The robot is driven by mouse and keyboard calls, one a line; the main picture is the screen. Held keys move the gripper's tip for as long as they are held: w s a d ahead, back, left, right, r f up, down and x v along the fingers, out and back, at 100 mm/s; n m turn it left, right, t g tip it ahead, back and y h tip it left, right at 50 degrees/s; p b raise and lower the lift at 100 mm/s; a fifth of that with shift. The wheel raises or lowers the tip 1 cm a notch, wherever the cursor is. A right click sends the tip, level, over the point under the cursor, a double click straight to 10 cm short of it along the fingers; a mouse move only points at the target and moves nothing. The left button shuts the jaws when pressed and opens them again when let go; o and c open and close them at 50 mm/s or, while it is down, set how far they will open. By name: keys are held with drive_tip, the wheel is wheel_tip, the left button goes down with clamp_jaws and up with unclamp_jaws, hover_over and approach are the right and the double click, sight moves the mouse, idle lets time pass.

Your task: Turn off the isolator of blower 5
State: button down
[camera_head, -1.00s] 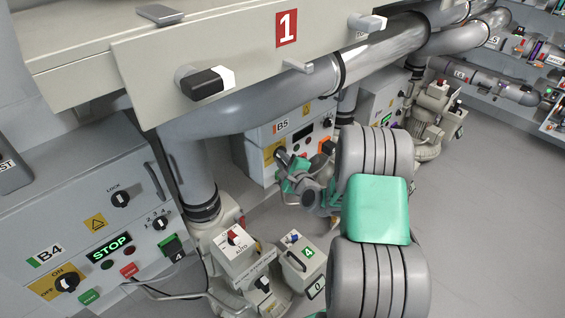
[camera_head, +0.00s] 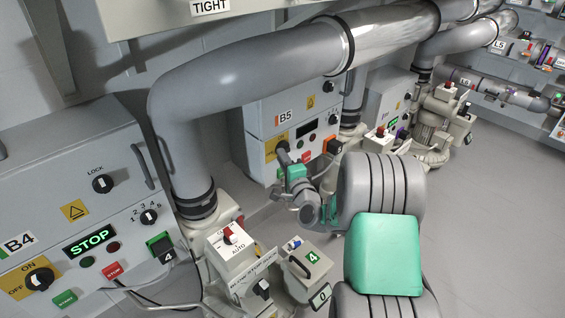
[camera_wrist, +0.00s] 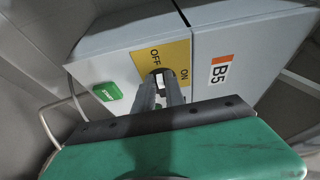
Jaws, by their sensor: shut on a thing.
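The blower 5 cabinet (camera_head: 262,112) is a grey box with a B5 label, beyond my arm in the head view. Its isolator has a yellow plate (camera_wrist: 176,52) marked OFF and ON in the wrist view. The isolator knob (camera_wrist: 160,73) is mostly hidden between my gripper's fingers. My gripper (camera_wrist: 161,86) is shut on the knob, in front of the plate. In the head view my gripper (camera_head: 284,150) meets the cabinet at the yellow plate, and the knob itself is hidden there. The B5 label (camera_wrist: 220,72) also shows in the wrist view.
The B4 cabinet (camera_head: 75,160) stands at the left, its display reading STOP. A large grey pipe (camera_head: 240,75) runs overhead. Machine boxes (camera_head: 232,248) stand low in front. A green start button (camera_wrist: 107,91) is beside the isolator plate. Open floor lies at the right.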

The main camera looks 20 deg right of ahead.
drive_tip(key=shift+f, duration=0.1)
drive_tip(key=c, duration=1.4)
unclamp_jaws()
drive_tip(key=s, duration=0.8)
